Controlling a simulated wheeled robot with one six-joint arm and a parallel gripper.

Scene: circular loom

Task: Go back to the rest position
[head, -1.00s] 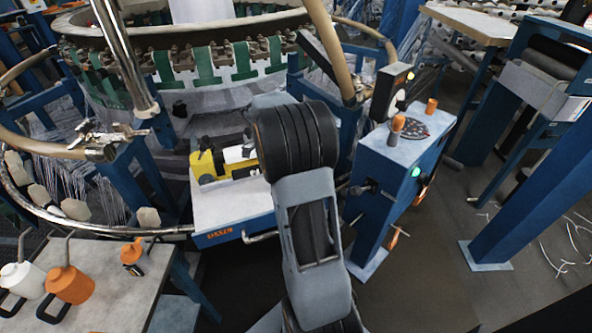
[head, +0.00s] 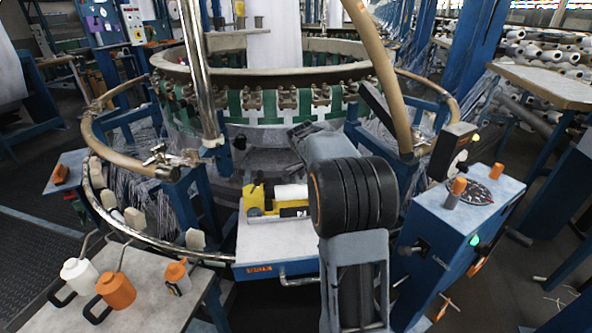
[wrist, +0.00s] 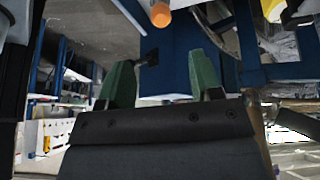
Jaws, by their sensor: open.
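My gripper (wrist: 161,75) shows in the wrist view as two green fingers standing well apart, with nothing between them. A dark blue panel or box lies behind the right finger, and I cannot tell its distance. In the head view my folded grey and black arm stands in front of the loom (head: 262,105), between a shelf with a yellow device (head: 255,200) and a blue control box (head: 455,235). The fingers cannot be made out in the head view.
The control box stands close to the right of my arm. A wooden-topped table (head: 530,82) is at the upper right. Open floor shows at the far left.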

